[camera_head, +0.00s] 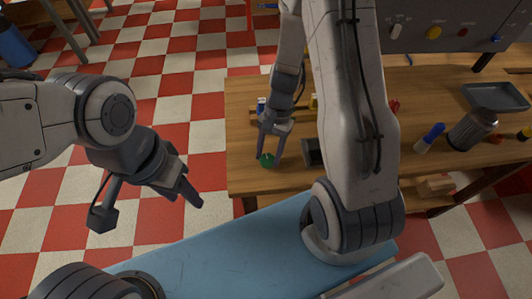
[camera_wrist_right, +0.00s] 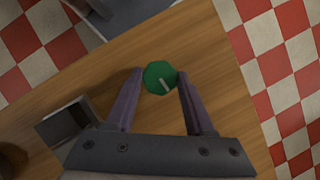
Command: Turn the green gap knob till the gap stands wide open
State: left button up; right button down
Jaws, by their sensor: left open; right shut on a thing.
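The green gap knob (camera_head: 267,160) sits near the left front corner of the wooden table. In the right wrist view the knob (camera_wrist_right: 160,77) is a green many-sided disc with a pale pointer line slanting to the lower right. My right gripper (camera_head: 268,156) reaches down over it, its fingers on either side; in the right wrist view the gripper (camera_wrist_right: 158,74) is shut on the knob. My left gripper (camera_head: 192,192) is open and empty, over the floor left of the table. The gap itself cannot be made out.
A dark open box (camera_head: 311,152) stands right of the knob; it also shows in the right wrist view (camera_wrist_right: 62,124). A blue-handled tool (camera_head: 430,136), a dark jar (camera_head: 473,128) and a grey tray (camera_head: 494,96) lie further right. A control panel (camera_head: 440,25) stands behind.

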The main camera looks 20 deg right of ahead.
jog(key=shift+m, duration=0.7)
jog(key=shift+a+y, duration=0.1)
jog(key=shift+y, duration=0.2)
jog(key=shift+c, duration=1.3)
grip_release()
jog(key=v, duration=1)
jog(key=shift+r, duration=0.3)
jog(key=shift+s, duration=0.15)
